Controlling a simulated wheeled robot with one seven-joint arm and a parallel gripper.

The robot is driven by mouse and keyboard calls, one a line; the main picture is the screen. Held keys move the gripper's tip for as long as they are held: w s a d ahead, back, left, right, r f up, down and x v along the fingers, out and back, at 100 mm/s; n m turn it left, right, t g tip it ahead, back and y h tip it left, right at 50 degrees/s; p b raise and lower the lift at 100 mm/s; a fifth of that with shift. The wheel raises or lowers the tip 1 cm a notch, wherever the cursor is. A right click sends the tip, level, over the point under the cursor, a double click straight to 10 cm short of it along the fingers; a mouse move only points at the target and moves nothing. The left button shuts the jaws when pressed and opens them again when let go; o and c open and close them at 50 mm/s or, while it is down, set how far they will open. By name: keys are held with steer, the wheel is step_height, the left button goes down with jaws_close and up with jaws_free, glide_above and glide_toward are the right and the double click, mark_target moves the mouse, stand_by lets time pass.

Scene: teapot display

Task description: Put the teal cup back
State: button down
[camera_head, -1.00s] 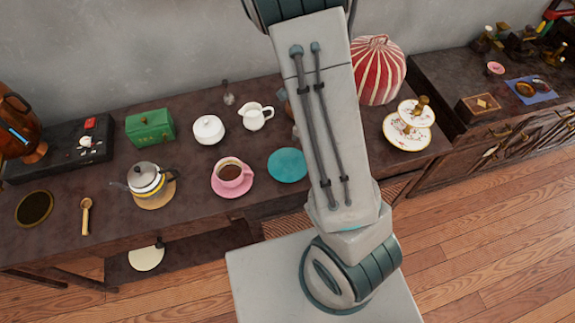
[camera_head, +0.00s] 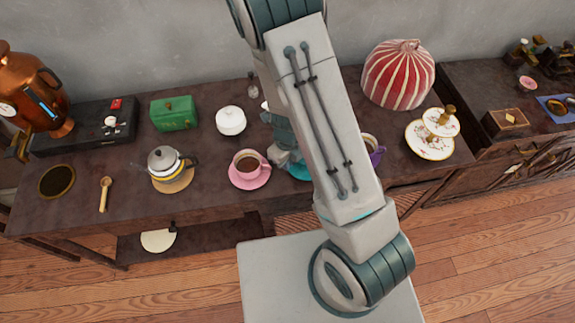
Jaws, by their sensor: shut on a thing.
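The teal saucer (camera_head: 299,173) lies on the dark sideboard, right of the pink cup and saucer, and my arm hides much of it. My gripper (camera_head: 286,156) shows in part beside my arm, low over the back left of that saucer. It is shut on the teal cup, which is mostly hidden by the gripper and arm. I cannot tell whether the cup touches the saucer.
A pink cup (camera_head: 248,162) of dark drink stands close left of the gripper. A white sugar bowl (camera_head: 230,121) is behind it. A purple cup (camera_head: 374,149) peeks out right of my arm. A tiered plate stand (camera_head: 430,140) is farther right.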

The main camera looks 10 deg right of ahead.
steer(key=shift+f, duration=1.35)
steer(key=shift+f, duration=0.2)
steer(key=c, duration=1.6)
jaws_free()
